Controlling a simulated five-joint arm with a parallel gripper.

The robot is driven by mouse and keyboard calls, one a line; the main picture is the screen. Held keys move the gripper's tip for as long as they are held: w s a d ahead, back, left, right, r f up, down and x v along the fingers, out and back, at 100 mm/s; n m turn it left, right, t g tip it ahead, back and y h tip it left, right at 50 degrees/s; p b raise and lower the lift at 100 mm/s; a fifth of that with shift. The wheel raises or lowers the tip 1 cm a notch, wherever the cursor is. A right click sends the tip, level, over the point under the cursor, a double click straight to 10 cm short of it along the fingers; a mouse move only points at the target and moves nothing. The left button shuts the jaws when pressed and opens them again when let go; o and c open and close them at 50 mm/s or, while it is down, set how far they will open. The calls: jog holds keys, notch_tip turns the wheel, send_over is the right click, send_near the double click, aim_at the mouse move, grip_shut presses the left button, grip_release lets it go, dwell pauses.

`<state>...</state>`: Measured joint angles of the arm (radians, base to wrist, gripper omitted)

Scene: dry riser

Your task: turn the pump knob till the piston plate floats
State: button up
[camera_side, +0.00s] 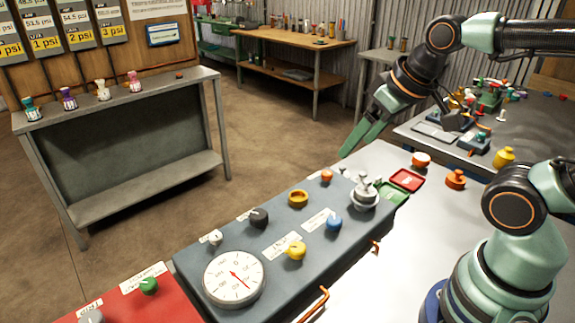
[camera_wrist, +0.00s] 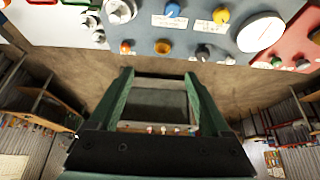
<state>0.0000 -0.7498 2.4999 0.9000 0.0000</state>
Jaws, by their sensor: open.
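A grey-blue console (camera_side: 235,228) carries a round white gauge (camera_side: 234,278) with a red needle. On it stand a yellow knob (camera_side: 296,250), a blue knob (camera_side: 334,223), a black knob (camera_side: 258,217), a brass ring-shaped part (camera_side: 298,198) and a small orange knob (camera_side: 326,176). The labels are too small to read, so I cannot tell which is the pump knob. A silvery metal assembly (camera_side: 363,196) sits at the console's far end; whether its plate floats is unclear. My gripper (camera_side: 358,143) is open and empty, above and beyond the console; its fingers also show in the wrist view (camera_wrist: 158,80).
A red panel (camera_side: 122,300) with a green knob adjoins the console at front left. Red (camera_side: 407,181) and green (camera_side: 394,194) trays lie past the metal assembly. Copper-coloured handles (camera_side: 313,306) project along the console's right edge. A grey shelf (camera_side: 120,100) stands across open floor.

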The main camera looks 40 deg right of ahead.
jog(key=n+g, duration=0.4)
jog(key=g, duration=0.2)
send_over(259, 214)
notch_tip(259, 214, down, 7)
notch_tip(259, 214, down, 12)
jog(key=shift+r, duration=0.2)
grip_shut()
jog(key=shift+m, duration=1.3)
jog(key=shift+r, duration=0.1)
grip_release()
